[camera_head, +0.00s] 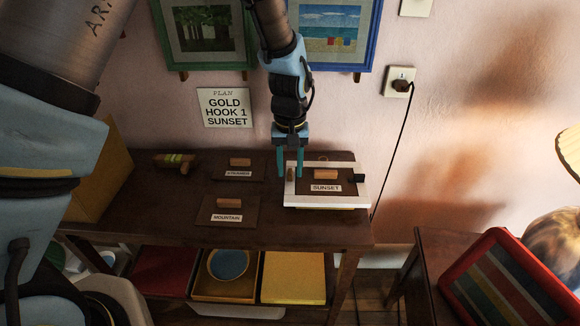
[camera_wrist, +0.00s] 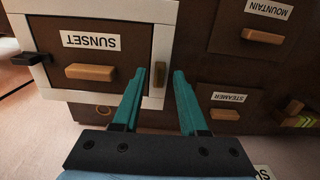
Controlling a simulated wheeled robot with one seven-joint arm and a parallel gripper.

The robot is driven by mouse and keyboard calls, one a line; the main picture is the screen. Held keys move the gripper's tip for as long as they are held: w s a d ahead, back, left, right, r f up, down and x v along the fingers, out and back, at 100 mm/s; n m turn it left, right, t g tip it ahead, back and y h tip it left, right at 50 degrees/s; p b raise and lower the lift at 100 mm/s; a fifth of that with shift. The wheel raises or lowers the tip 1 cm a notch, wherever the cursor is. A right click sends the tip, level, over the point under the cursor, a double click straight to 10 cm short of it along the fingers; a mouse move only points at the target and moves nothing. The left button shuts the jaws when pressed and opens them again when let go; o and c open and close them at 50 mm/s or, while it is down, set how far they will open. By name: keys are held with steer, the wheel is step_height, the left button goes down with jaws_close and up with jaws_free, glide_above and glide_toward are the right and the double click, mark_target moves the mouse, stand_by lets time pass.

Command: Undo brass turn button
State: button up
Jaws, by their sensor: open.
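The brass turn button (camera_wrist: 161,69) sits upright on the side of a white frame (camera_wrist: 100,8), beside the brown SUNSET panel (camera_wrist: 118,62) with its wooden handle. In the head view the SUNSET panel (camera_head: 336,176) lies at the right of the dark tabletop in its white frame (camera_head: 355,203); the button (camera_head: 290,173) is at the frame's left side. My gripper (camera_head: 289,175) is open above the button. In the wrist view my gripper (camera_wrist: 159,73) has its teal fingertips on either side of the button, apart from each other. I cannot tell whether they touch it.
A black catch (camera_head: 359,178) is on the frame's right side. The STEAMER panel (camera_head: 238,165) and MOUNTAIN panel (camera_head: 228,210) lie to the left. A sign (camera_head: 226,108) on the wall reads "PLAN GOLD HOOK 1 SUNSET". Framed pictures hang above, and a cord hangs from the outlet (camera_head: 400,82).

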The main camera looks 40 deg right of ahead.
mark_target(290, 171)
steer(key=shift+r, duration=0.1)
step_height(290, 171, up, 11)
steer(key=b, duration=0.1)
steer(key=shift+f+b, duration=0.2)
steer(key=shift+b, duration=0.2)
stand_by(0.3)
steer(key=w+a+r+n, duration=0.1)
steer(key=w+a+n, duration=0.1)
steer(key=w+a, duration=0.9)
steer(key=s+a+n, duration=0.1)
steer(key=a+n, duration=0.1)
steer(key=a, duration=1.3)
steer(key=s+a+n+t, duration=0.1)
steer(key=s+a+n, duration=0.1)
steer(key=a, duration=1.3)
steer(key=shift+a+t, duration=0.3)
steer(key=shift+a, duration=0.1)
